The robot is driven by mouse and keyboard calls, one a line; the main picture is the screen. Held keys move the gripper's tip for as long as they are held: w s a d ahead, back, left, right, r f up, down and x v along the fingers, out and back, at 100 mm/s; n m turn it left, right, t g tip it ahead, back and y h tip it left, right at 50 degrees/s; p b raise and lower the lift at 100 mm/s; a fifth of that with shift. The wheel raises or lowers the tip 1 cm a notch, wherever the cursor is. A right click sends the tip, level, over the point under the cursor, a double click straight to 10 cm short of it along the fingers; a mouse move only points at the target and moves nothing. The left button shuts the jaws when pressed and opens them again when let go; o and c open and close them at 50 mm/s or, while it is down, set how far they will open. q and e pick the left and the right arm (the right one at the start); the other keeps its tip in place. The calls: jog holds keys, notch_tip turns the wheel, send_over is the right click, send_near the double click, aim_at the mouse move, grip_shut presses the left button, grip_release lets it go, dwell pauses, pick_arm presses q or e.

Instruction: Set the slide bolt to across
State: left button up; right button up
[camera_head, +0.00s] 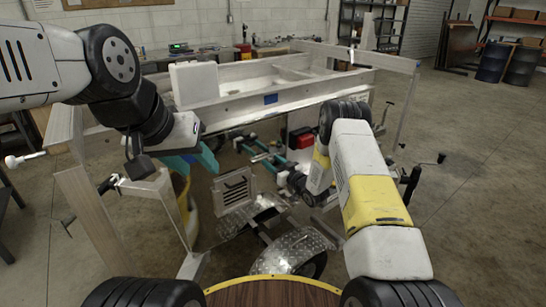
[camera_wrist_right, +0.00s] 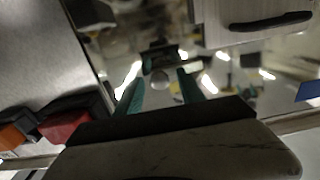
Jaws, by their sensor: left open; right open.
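In the right wrist view, a small dark fitting with a pale round knob, which looks like the slide bolt (camera_wrist_right: 160,60), shows ahead of and between the teal fingers of my right gripper (camera_wrist_right: 160,88). The fingers are apart with nothing between them. Whether they touch the knob, and which way the bolt is set, I cannot tell. In the head view my right gripper (camera_head: 262,162) reaches into the trailer (camera_head: 240,105) from the right; the bolt cannot be made out there. My left gripper (camera_head: 190,162), teal-fingered, is open and empty at the trailer's left side.
A slotted metal panel (camera_head: 235,190) and tread-plate fenders (camera_head: 290,250) lie below the grippers. A red box (camera_head: 301,138) is just beyond my right gripper. A white box (camera_head: 193,83) stands on the trailer frame.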

grip_shut()
dwell(1.4)
